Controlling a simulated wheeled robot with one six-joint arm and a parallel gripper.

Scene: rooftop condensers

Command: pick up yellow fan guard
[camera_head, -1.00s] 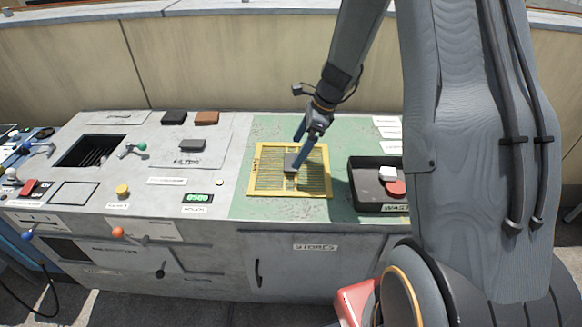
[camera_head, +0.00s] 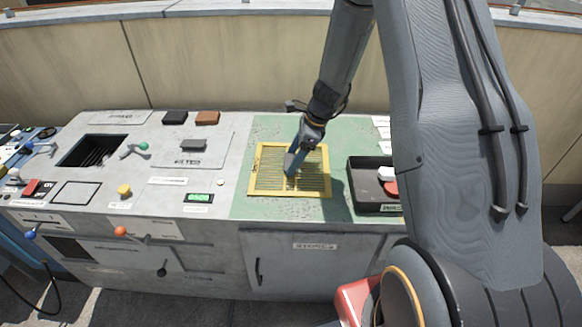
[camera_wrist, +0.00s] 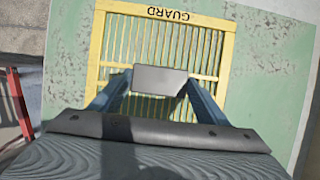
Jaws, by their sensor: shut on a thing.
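The yellow fan guard (camera_head: 312,178) is a square slatted frame lying on the green part of the counter. In the wrist view its GUARD label (camera_wrist: 168,15) is on the far rim and its slats run below it. A grey block-shaped grip (camera_wrist: 160,80) stands over the guard's middle. My gripper (camera_head: 290,170) reaches down to the guard's centre. In the wrist view my two blue fingers press on the grip's left and right sides. In the head view the grip is mostly hidden by my fingers. No clear gap shows under the guard.
A black waste tray (camera_head: 366,208) with a red and a white piece stands right of the guard, partly behind my arm. The back wall is close behind.

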